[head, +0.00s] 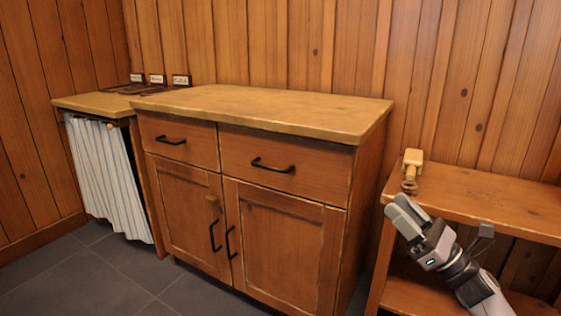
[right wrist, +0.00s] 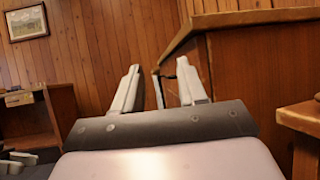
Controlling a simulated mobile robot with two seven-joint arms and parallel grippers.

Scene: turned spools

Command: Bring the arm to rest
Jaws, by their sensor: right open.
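My right gripper (head: 402,210) is in front of the left end of the wooden shelf unit (head: 490,203), at the right of the head view. In the right wrist view its two fingers (right wrist: 158,78) stand apart with nothing held between them. A light wooden piece (head: 413,160) stands on the shelf top near its left end, with a small brown turned piece (head: 409,186) just in front of it. The gripper's tips are close below these pieces in the picture; I see no contact. My left gripper does not show in the head view.
A wooden cabinet (head: 250,165) with drawers and doors stands left of the shelf unit. A lower counter (head: 92,103) with a striped curtain (head: 105,180) and several small labels is at the far left. The tiled floor (head: 95,270) in front is clear.

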